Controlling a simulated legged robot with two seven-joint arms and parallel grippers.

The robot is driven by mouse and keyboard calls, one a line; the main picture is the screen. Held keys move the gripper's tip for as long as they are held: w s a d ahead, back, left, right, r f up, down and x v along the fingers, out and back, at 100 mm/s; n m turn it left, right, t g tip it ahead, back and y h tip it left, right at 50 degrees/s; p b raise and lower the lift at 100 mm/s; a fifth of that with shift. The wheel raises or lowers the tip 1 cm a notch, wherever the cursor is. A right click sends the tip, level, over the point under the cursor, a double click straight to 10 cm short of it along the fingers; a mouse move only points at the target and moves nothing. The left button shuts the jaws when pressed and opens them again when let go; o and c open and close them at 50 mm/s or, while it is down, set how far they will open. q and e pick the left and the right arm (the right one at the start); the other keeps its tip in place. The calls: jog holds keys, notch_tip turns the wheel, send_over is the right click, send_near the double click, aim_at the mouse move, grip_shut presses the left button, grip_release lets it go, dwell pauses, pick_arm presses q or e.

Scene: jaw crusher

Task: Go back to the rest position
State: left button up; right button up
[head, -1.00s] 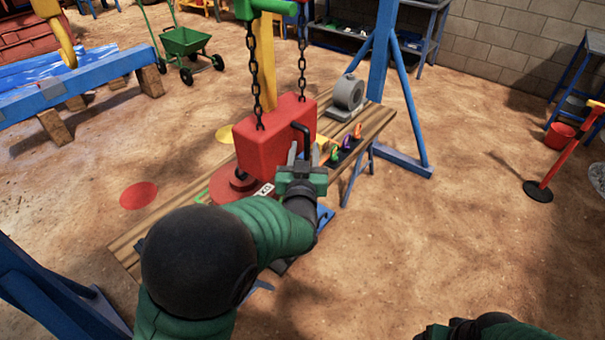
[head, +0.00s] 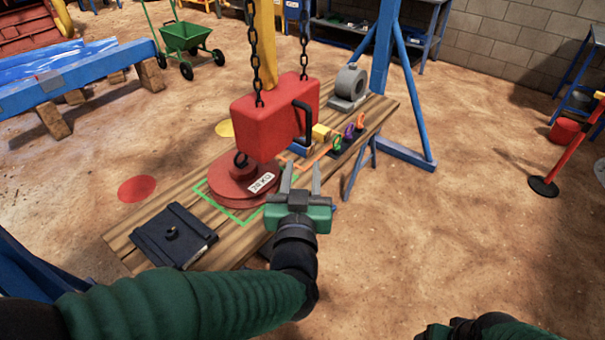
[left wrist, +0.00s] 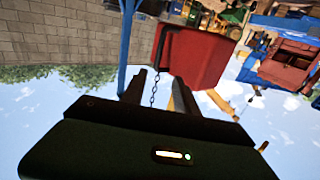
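My left gripper (head: 300,178) is in the middle of the head view, its two fingers apart with nothing between them. It is in front of the red block (head: 272,118), which hangs on two chains and has a black handle (head: 303,122) on its side. The gripper appears apart from the handle. In the left wrist view my left gripper's fingers (left wrist: 160,88) are spread, with the red block (left wrist: 193,57) beyond them. Only a dark and green piece of my right arm shows at the bottom right; its gripper is out of view.
A blue post (head: 383,60) stands behind.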

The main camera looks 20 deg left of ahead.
pick_arm(q)
notch_tip(320, 180, down, 7)
jog(key=s+d+m+g+h+p, duration=0.1)
jog(key=m+g+h+p, duration=0.2)
jog(key=g+h+p, duration=0.4)
jog(key=s+a+f+g+y+p, duration=0.1)
jog(key=s+a+f+g+p, duration=0.1)
jog(key=s, duration=0.5)
jog(key=s+a+f+g+y+p, duration=0.1)
jog(key=s+a+f+g+p, duration=0.1)
jog(key=s, duration=0.5)
notch_tip(320, 180, down, 3)
jog(key=a+g, duration=0.1)
jog(key=g, duration=0.2)
jog(key=shift+s+a+g+y+p, duration=0.3)
jog(key=shift+a+g+p, duration=0.05)
jog(key=shift+g+p, duration=0.05)
jog(key=shift+r, duration=0.15)
